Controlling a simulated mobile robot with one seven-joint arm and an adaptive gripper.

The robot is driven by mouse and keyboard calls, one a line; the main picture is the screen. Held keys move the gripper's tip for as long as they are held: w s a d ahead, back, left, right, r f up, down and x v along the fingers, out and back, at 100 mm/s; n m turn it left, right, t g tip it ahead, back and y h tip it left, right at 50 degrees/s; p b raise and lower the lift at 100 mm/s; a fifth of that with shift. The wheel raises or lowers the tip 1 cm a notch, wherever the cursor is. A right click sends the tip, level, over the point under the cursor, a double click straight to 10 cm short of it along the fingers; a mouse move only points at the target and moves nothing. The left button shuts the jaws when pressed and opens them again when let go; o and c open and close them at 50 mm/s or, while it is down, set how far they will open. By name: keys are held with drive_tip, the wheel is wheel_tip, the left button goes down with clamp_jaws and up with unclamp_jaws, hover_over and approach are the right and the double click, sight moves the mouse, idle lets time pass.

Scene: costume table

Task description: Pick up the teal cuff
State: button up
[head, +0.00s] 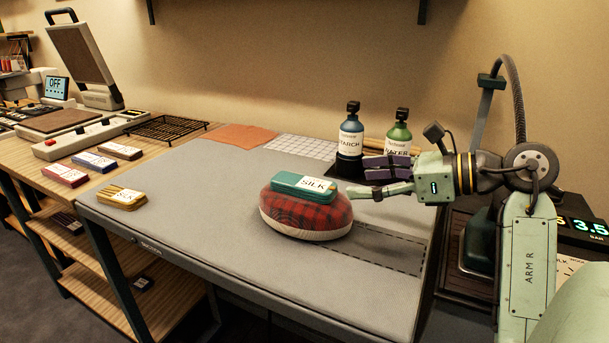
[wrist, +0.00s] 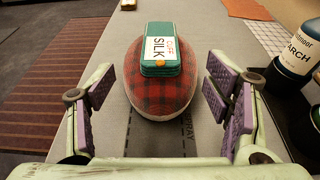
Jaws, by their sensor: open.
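The teal cuff (head: 303,186) is a flat folded piece with a white label reading SILK. It lies on top of a red plaid cushion (head: 305,217) with a pale base, on the grey table. In the wrist view the teal cuff (wrist: 160,50) is straight ahead, centred between the fingers, with an orange button at its near end. My gripper (head: 365,176) is open and empty, to the right of the cushion in the head view. In the wrist view its purple-padded fingers (wrist: 162,105) stand wide apart, one either side of the cushion's near end.
Starch (head: 350,140) and water (head: 397,135) bottles stand behind my gripper; the starch bottle (wrist: 292,50) is at right in the wrist view. A yellow cuff (head: 121,198) lies at the table's left. Other folded cuffs (head: 93,162) lie on the wooden bench. The table's left-middle is clear.

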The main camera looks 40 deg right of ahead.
sight(309, 183)
drive_tip(key=p+x, duration=0.2)
drive_tip(key=x, duration=0.4)
drive_tip(key=shift+w+a+r, duration=0.1)
drive_tip(key=shift+w, duration=0.2)
drive_tip(key=p+x, duration=0.2)
drive_tip(key=x, duration=0.2)
drive_tip(key=shift+a+f, duration=0.1)
drive_tip(key=shift+f, duration=0.25)
drive_tip(key=c, duration=1.3)
